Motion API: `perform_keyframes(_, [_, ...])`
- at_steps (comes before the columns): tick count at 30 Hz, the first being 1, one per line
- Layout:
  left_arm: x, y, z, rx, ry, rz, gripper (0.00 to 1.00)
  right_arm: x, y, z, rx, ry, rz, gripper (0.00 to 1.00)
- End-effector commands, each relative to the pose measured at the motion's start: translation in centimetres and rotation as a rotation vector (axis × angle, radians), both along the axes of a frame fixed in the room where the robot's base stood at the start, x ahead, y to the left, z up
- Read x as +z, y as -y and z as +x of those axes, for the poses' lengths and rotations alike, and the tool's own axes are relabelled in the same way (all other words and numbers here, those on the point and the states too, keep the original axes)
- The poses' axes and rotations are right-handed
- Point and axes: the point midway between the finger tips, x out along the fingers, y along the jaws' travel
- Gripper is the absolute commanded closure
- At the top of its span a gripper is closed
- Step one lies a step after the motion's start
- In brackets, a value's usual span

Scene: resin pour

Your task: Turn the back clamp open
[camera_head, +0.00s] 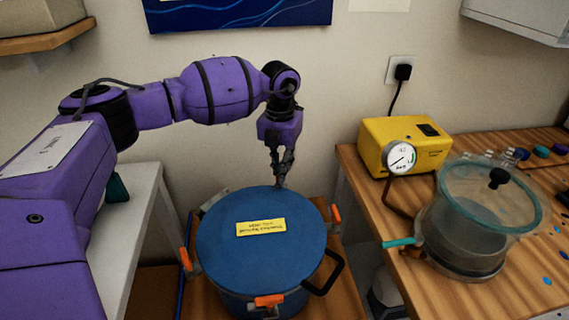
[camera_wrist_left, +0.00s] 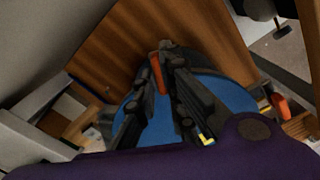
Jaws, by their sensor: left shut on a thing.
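The pot with its round blue lid (camera_head: 262,240) stands on a wooden surface, a yellow label (camera_head: 261,227) on its top. Orange-handled clamps show at the left (camera_head: 186,259), front (camera_head: 270,301) and right (camera_head: 336,213) of the rim. My left gripper (camera_head: 280,183) points down at the lid's back edge. In the left wrist view, its fingers (camera_wrist_left: 164,60) are shut on the orange handle of the back clamp (camera_wrist_left: 155,73), beside the blue lid (camera_wrist_left: 215,90). The rest of the back clamp is hidden by the fingers. My right gripper is not in view.
A yellow pump (camera_head: 405,143) with a gauge stands on the wooden bench at the right, beside a clear chamber (camera_head: 480,215) with a teal ring. A black handle (camera_head: 328,275) sticks out from the pot's right side. The wall is close behind the pot.

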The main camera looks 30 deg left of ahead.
Motion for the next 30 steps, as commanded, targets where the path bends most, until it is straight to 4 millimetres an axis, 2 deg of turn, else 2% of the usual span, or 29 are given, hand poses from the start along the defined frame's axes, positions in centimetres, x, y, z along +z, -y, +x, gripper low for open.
perform_keyframes(14, [0.04, 0.02, 0.0, -0.415, 0.0, 0.0, 1.0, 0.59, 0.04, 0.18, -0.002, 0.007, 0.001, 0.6])
perform_keyframes(30, [-0.04, 0.02, 0.03, -0.927, 0.001, 0.0, 1.0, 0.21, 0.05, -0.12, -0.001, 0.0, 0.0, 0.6])
